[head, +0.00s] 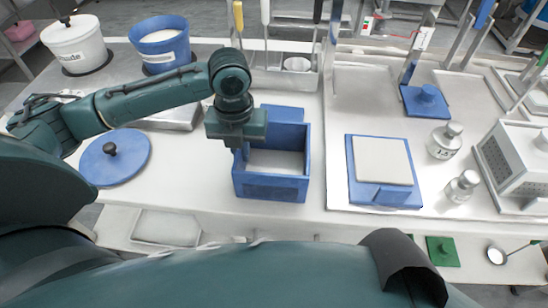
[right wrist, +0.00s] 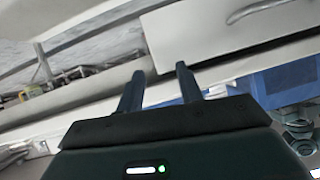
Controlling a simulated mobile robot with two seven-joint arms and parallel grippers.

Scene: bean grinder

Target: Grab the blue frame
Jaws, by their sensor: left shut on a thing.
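The blue frame (head: 272,187) is an open rectangular box shape with a pale inside, resting on the white bench in the middle of the head view. My left gripper (head: 241,150) is at its left back side and is shut on its left wall. The fingertips are mostly hidden by the hand and the wall. My right gripper (right wrist: 160,72) shows only in the right wrist view; its two fingers stand apart with nothing between them.
A blue scale with a pale plate (head: 383,160) sits right of the frame. Metal weights (head: 445,141) stand farther right, beside a grey-white device (head: 515,165). A round blue lid (head: 115,158) lies at left.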

